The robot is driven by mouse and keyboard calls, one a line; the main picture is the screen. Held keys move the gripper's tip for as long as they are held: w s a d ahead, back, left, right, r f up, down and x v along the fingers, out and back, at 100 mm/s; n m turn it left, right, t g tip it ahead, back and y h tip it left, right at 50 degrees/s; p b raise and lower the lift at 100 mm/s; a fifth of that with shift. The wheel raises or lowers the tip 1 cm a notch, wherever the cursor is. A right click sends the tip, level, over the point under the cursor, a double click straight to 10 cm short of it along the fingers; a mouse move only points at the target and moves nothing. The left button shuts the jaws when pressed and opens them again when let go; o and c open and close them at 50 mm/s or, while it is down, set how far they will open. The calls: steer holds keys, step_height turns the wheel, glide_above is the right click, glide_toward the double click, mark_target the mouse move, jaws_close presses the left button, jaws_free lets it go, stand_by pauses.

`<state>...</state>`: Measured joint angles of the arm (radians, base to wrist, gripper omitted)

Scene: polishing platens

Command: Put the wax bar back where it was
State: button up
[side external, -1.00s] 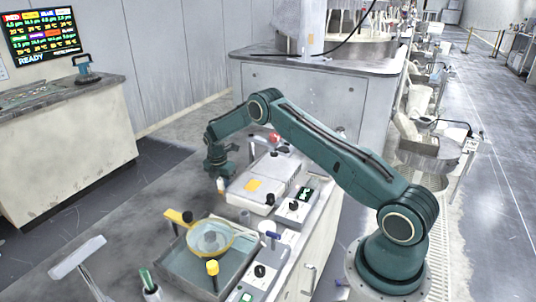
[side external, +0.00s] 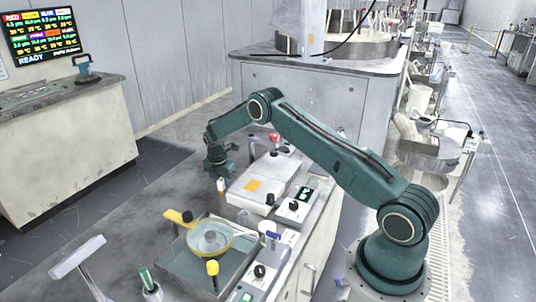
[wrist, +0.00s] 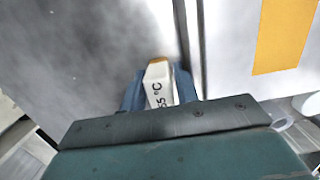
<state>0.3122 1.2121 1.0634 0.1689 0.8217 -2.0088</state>
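The wax bar (wrist: 158,86) is a small pale block with an orange end and black "55 °C" lettering, seen in the wrist view. It sits between the two blue fingers of my gripper (wrist: 160,92), which appear closed against its sides. In the side view my gripper (side external: 220,172) points down over the bench, and the bar (side external: 222,185) shows at its fingertips, left of a white flat-topped unit (side external: 240,197). I cannot tell whether the bar's lower end touches the bench.
An orange patch (side external: 254,185) lies on the white unit, with a control box (side external: 294,209) beside it. Bare bench (side external: 130,215) lies to the left.

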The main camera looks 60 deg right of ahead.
steer(key=r, duration=0.4)
steer(key=a+r, duration=0.1)
steer(key=r, duration=0.6)
steer(key=shift+a+r, duration=0.2)
steer(key=shift+r, duration=0.15)
step_height(320, 180, up, 15)
steer(key=m+t, duration=0.1)
steer(key=m, duration=0.4)
glide_above(220, 181)
steer(key=s+a, duration=0.5)
steer(key=a, duration=0.1)
steer(key=s+a+r+m+t, duration=0.2)
steer(key=s+a+r+m, duration=0.3)
steer(key=s+r, duration=0.5)
steer(key=s+a+m+t, duration=0.1)
steer(key=s+a+m, duration=0.3)
steer(key=s, duration=0.8)
steer(key=s+a+m+t+y, duration=0.1)
steer(key=s+a+m, duration=0.3)
steer(key=s, duration=0.8)
steer(key=shift+s+a+f+t, duration=0.3)
steer(key=shift+s+a, duration=0.1)
steer(key=shift+a, duration=0.3)
